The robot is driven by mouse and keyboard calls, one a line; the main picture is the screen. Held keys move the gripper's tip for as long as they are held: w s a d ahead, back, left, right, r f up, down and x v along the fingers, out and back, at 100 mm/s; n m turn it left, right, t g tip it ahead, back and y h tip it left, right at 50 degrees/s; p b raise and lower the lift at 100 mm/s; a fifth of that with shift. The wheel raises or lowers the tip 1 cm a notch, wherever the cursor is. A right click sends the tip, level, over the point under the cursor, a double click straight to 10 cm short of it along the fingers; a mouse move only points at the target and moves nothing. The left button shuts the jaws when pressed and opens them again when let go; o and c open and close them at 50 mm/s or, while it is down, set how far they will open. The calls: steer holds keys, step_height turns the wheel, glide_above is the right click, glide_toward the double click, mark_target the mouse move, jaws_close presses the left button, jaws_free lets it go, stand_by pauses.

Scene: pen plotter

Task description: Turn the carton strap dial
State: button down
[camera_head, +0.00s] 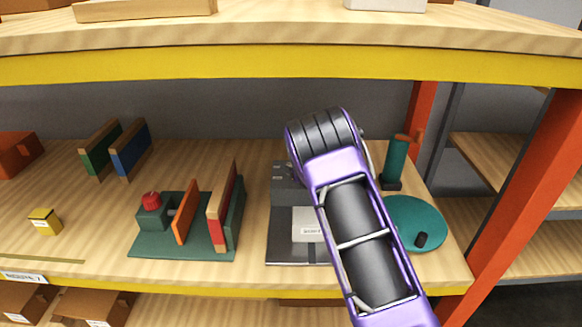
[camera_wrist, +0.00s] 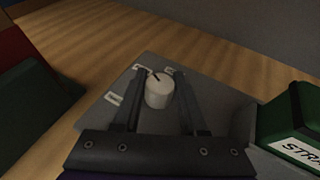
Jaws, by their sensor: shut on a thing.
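The white round dial (camera_wrist: 157,95) with a dark pointer mark on top stands on a grey panel (camera_wrist: 95,126) in the wrist view. My gripper (camera_wrist: 161,78) is shut on the dial, one dark finger on each side of it. Small white labels (camera_wrist: 114,99) lie on the panel left of the dial. A green block (camera_wrist: 303,120) with a white label reading "STRA", cut off by the frame edge, is at the right. In the head view, the grey machine (camera_head: 285,225) stands on the shelf, and my purple arm hides the dial and gripper.
Left of the machine is a green base (camera_head: 170,246) with a red knob, an orange plate and upright boards. On the right are a teal disc (camera_head: 405,215) and a teal cylinder (camera_head: 396,160). An upper shelf with a yellow edge (camera_head: 200,66) and an orange post (camera_head: 530,190) bound the space.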

steer(key=shift+a+f+b, duration=0.1)
steer(key=shift+f+b, duration=0.15)
steer(key=shift+b, duration=0.65)
steer(key=h+b, duration=0.1)
steer(key=b, duration=0.1)
steer(key=m+t+b, duration=0.1)
steer(key=b, duration=0.1)
steer(key=shift+f+m+h, duration=0.2)
steer(key=shift+m+h, duration=0.1)
steer(key=shift+h, duration=0.1)
steer(key=m+h+b, duration=0.2)
steer(key=h+b, duration=0.1)
steer(key=b, duration=0.2)
steer(key=shift+a+r+m+t, duration=0.1)
steer(key=shift+a+m+t, duration=0.05)
steer(key=shift+m+t, duration=0.2)
steer(key=m+h, duration=0.1)
steer(key=h, duration=0.1)
steer(key=m+h, duration=0.2)
steer(key=shift+r+m, duration=0.25)
steer(key=shift+r, duration=0.05)
steer(key=shift+d+m+g+h+p, duration=0.2)
steer(key=shift+m+g+h+p, duration=0.2)
steer(key=shift+m+g+h, duration=1.25)
steer(key=shift+m+t+h, duration=0.4)
steer(key=shift+m+h, duration=0.15)
steer(key=shift+c, duration=2.2)
jaws_free()
